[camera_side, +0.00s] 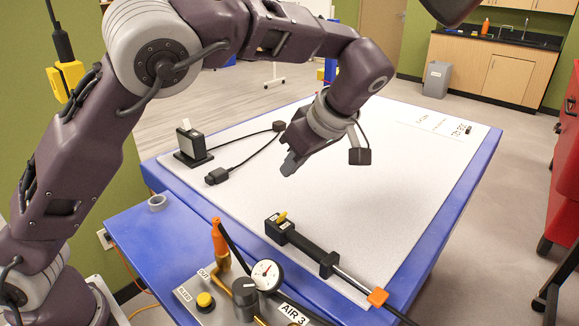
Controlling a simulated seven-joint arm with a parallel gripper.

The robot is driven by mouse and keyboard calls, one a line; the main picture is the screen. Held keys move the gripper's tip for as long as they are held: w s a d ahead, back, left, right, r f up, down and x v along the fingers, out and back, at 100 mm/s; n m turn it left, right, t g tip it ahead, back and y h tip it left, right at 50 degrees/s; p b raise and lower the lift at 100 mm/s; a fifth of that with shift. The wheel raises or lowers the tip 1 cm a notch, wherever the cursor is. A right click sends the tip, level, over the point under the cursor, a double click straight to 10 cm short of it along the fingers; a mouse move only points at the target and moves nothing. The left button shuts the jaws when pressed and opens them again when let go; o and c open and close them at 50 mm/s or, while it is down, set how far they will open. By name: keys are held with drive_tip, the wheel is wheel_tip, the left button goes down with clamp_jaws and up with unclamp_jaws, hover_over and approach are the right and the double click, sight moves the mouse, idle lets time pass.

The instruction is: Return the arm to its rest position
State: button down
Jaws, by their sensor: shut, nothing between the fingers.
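My gripper (289,163) is above the white tabletop, left of the table's middle, pointing down and to the left. Its fingers are small in this view and look closed, with nothing held between them. My purple arm comes in from the left, arches over the table's back left part and bends down at the wrist. The white-topped table (390,215) with a blue rim lies under the gripper. The gripper looks clear of the things on it, though its exact height is hard to tell.
A black plug on a cable (216,176) and a black stand with a white plate (192,144) lie left of the gripper. A black tool in a holder (300,243) lies in front. A gauge panel (265,275) stands at the front left. The table's right side is mostly clear.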

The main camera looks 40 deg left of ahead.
drive_tip(key=s+a+r+m+t+h, duration=0.1)
drive_tip(key=s+a+r+m+h, duration=0.25)
drive_tip(key=s, duration=0.25)
drive_tip(key=s+a+r+m+h, duration=0.2)
drive_tip(key=s+r+m, duration=0.1)
drive_tip(key=s+m, duration=0.15)
drive_tip(key=s+d+f+m+t+h, duration=0.1)
drive_tip(key=s+f+m+t, duration=0.2)
drive_tip(key=s+m, duration=0.6)
drive_tip(key=s+t, duration=0.1)
drive_tip(key=s, duration=0.6)
drive_tip(key=shift+s, duration=0.15)
drive_tip(key=shift+d, duration=0.1)
